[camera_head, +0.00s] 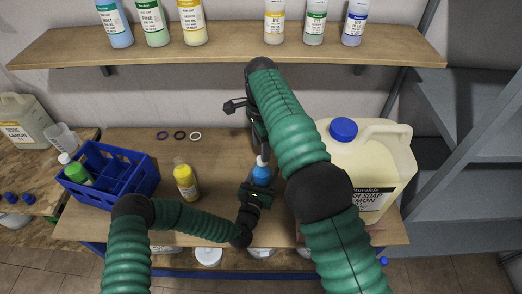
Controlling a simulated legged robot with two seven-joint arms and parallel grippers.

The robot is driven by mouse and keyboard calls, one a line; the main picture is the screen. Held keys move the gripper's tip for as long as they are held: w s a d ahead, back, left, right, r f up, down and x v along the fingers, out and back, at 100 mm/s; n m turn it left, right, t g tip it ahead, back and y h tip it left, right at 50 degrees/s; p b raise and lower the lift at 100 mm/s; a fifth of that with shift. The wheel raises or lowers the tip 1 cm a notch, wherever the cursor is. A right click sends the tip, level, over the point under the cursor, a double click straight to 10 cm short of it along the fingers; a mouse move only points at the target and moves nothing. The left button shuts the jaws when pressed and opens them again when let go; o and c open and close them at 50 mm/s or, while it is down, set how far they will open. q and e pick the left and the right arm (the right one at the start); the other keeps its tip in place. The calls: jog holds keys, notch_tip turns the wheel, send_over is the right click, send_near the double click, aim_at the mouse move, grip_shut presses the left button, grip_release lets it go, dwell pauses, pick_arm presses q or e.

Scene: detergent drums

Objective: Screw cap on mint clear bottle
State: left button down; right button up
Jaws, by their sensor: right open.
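A blue bottle (262,176) with a narrow white top stands upright near the middle of the table. I take it for the mint bottle, but its label is hidden. My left gripper (257,192) is around its lower part and looks shut on it. My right gripper (258,136) is open above the bottle's top, partly hidden by my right arm. Whether a cap is between its fingers cannot be seen.
Several rings, one white (196,136), lie at the back. A large cream jug (392,165) stands right. A shelf (230,45) with bottles hangs above.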

jog(key=shift+c, duration=0.2)
jog(key=n, duration=0.3)
jog(key=shift+a, duration=0.1)
jog(key=n, duration=0.3)
jog(key=shift+s+a+r, duration=0.1)
jog(key=shift+s, duration=0.05)
jog(key=n, duration=0.3)
jog(key=shift+r+n, duration=0.2)
jog(key=shift+n, duration=0.1)
jog(key=n, duration=0.3)
jog(key=r+n, duration=0.1)
jog(key=n, duration=0.2)
jog(key=shift+r+n, duration=0.15)
jog(key=shift+n, duration=0.25)
jog(key=n, duration=0.2)
jog(key=r+n, duration=0.1)
jog(key=n, duration=0.3)
jog(key=shift+w+d+r, duration=0.25)
jog(key=shift+d+r, duration=0.05)
jog(key=shift+f, duration=0.1)
notch_tip(320, 180, down, 8)
jog(key=shift+r, duration=0.1)
